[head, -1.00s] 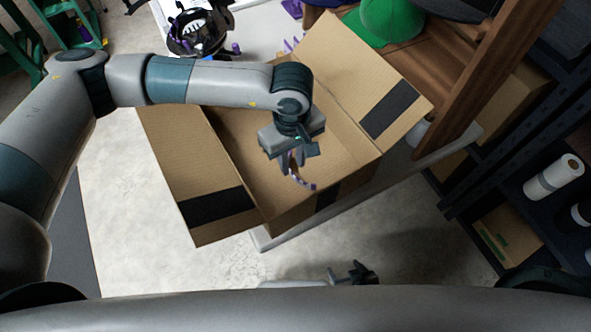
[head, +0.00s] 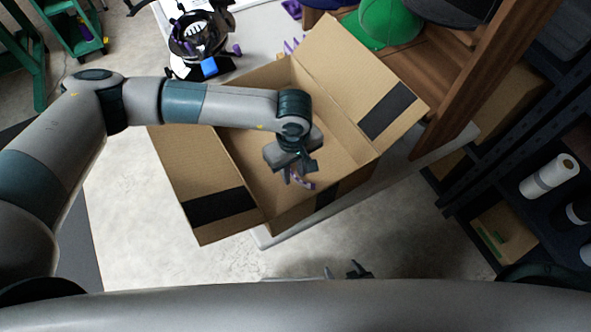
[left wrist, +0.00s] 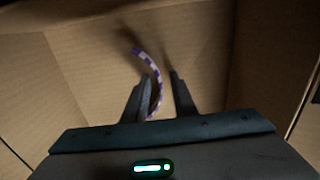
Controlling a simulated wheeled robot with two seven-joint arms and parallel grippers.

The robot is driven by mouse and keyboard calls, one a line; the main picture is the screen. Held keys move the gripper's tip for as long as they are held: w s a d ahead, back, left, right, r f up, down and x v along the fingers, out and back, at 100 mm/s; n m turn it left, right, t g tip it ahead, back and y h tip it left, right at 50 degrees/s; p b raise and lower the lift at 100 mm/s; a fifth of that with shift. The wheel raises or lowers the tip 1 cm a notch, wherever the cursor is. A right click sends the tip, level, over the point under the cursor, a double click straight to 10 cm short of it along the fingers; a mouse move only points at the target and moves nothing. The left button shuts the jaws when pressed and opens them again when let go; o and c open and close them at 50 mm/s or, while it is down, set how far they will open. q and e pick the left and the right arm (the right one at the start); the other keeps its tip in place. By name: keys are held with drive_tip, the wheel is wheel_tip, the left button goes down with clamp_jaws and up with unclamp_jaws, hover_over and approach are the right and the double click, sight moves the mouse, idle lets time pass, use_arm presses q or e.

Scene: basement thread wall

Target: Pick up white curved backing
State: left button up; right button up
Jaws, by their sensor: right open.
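A thin curved strip (head: 304,181), banded white and purple, is inside the open cardboard box (head: 283,217); it is the curved piece that shows near my left gripper (head: 293,177). In the left wrist view the strip (left wrist: 147,60) runs up between the two fingers of my left gripper (left wrist: 161,78), close to the left finger. A gap shows between the fingers, and they look open around the strip. The strip's lower end is hidden near the finger bases. My right gripper (head: 357,270) is low in the head view, outside the box, open and empty.
The box's walls and raised flaps surround my left gripper. A green cap (head: 385,24) is on the wooden shelf (head: 470,70); a dark rack with a white roll (head: 550,176) stands right.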

sight(293, 175)
idle(0.4)
use_arm(q)
clamp_jaws()
use_arm(e)
drive_tip(key=shift+d, duration=0.1)
use_arm(q)
drive_tip(key=shift+r, duration=0.4)
wheel_tip(293, 175, up, 2)
drive_tip(key=shift+b, duration=0.5)
wheel_tip(293, 175, up, 7)
drive_tip(key=b, duration=0.1)
drive_tip(key=shift+b, duration=0.3)
use_arm(e)
drive_tip(key=shift+w+d+f+g, duration=0.35)
drive_tip(key=shift+w+f+g, duration=0.05)
drive_tip(key=shift+f, duration=0.1)
use_arm(q)
drive_tip(key=shift+r, duration=0.1)
